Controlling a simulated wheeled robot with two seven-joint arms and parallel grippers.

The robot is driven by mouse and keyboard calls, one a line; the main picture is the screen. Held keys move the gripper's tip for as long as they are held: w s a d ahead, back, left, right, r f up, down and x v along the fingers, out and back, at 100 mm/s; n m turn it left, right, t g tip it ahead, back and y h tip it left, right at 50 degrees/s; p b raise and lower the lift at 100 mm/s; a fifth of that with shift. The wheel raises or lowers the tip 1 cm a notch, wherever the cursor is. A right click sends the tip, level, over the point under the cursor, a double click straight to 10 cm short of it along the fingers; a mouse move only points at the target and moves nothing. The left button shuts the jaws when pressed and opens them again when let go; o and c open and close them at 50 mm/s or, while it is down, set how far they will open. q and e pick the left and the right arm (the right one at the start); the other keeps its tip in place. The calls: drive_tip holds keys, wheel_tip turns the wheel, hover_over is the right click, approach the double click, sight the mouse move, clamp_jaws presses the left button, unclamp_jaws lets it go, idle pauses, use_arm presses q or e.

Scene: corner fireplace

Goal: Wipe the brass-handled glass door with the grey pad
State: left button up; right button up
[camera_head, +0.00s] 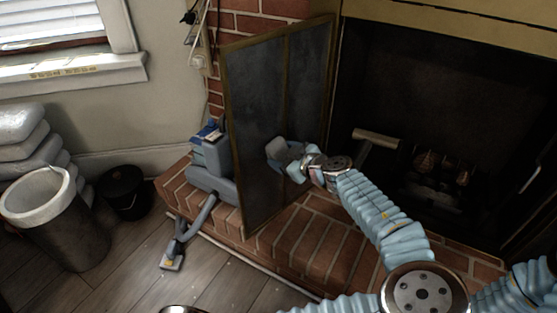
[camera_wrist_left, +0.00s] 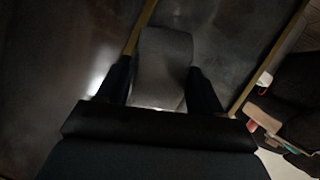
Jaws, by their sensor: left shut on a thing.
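The glass door (camera_head: 258,85) stands open at the left of the fireplace, a dark, smudged pane in a brass-coloured frame. It also fills much of the left wrist view (camera_wrist_left: 65,60), with a bright reflection on it. My left gripper (camera_head: 287,155) is shut on the grey pad (camera_head: 275,146), in front of the door's middle. In the left wrist view the pad (camera_wrist_left: 163,65) sits between the two dark fingers, over the glass. The pad is close to the pane; I cannot tell whether it touches. The right gripper is not in view.
A tan bar (camera_head: 377,138) shows at the dark firebox opening (camera_head: 430,80). A grey upright vacuum-like object (camera_head: 210,180) stands left of the door on the brick hearth (camera_head: 310,240). A white-lined bin (camera_head: 60,230) and black bucket (camera_head: 124,190) are farther left.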

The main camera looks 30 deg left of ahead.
use_arm(q)
drive_tip(key=shift+s+a+b, duration=0.3)
drive_tip(key=shift+s+b, duration=0.2)
drive_tip(key=shift+s+a+b, duration=0.3)
drive_tip(key=shift+s+b, duration=0.2)
drive_tip(key=shift+s+a, duration=0.2)
drive_tip(key=shift+s, duration=0.15)
drive_tip(key=s+d, duration=0.1)
drive_tip(key=d, duration=0.4)
drive_tip(key=shift+s+d, duration=0.4)
drive_tip(key=shift+s+d+b, duration=0.2)
drive_tip(key=shift+s+d, duration=0.05)
drive_tip(key=shift+d, duration=0.5)
drive_tip(key=shift+s+d+b, duration=0.15)
drive_tip(key=shift+s+d, duration=0.1)
drive_tip(key=shift+d, duration=0.45)
